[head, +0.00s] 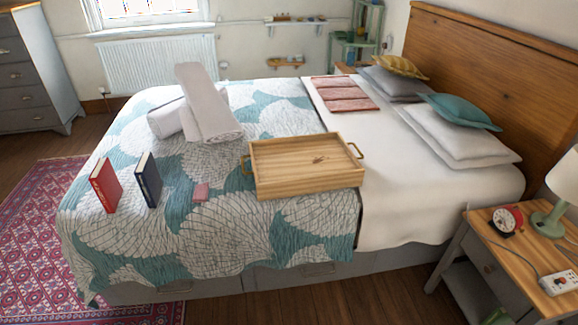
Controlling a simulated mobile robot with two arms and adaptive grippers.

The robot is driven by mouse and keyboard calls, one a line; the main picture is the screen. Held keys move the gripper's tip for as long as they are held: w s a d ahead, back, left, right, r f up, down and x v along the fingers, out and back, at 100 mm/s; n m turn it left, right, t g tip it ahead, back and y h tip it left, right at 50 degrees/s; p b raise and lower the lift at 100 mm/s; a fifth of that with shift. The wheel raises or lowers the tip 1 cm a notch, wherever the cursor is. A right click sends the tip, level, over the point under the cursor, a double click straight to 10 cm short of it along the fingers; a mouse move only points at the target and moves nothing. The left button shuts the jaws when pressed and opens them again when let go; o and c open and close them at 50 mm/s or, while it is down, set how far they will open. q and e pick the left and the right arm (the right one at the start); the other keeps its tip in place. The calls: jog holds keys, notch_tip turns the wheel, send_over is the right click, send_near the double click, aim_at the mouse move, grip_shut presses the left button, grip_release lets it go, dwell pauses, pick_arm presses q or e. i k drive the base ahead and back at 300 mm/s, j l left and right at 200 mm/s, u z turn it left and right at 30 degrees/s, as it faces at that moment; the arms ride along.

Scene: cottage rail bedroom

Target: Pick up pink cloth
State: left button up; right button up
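A small folded pink cloth-like piece (201,192) lies on the teal and white patterned bedspread, between the dark blue book and the wooden tray. Pink folded fabric (345,100) in several panels lies flat on the white sheet near the head of the bed. I cannot tell for sure which of the two is the pink cloth. Neither of my grippers shows in the head view.
A wooden tray (306,185) with brass handles sits mid-bed. A red book (105,185) and a dark blue book (148,180) stand upright on the bedspread. White rolled towels (207,105) lie behind.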

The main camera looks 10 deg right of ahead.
aim_at(200, 194)
jog(key=i+j, duration=0.1)
jog(key=i, duration=0.75)
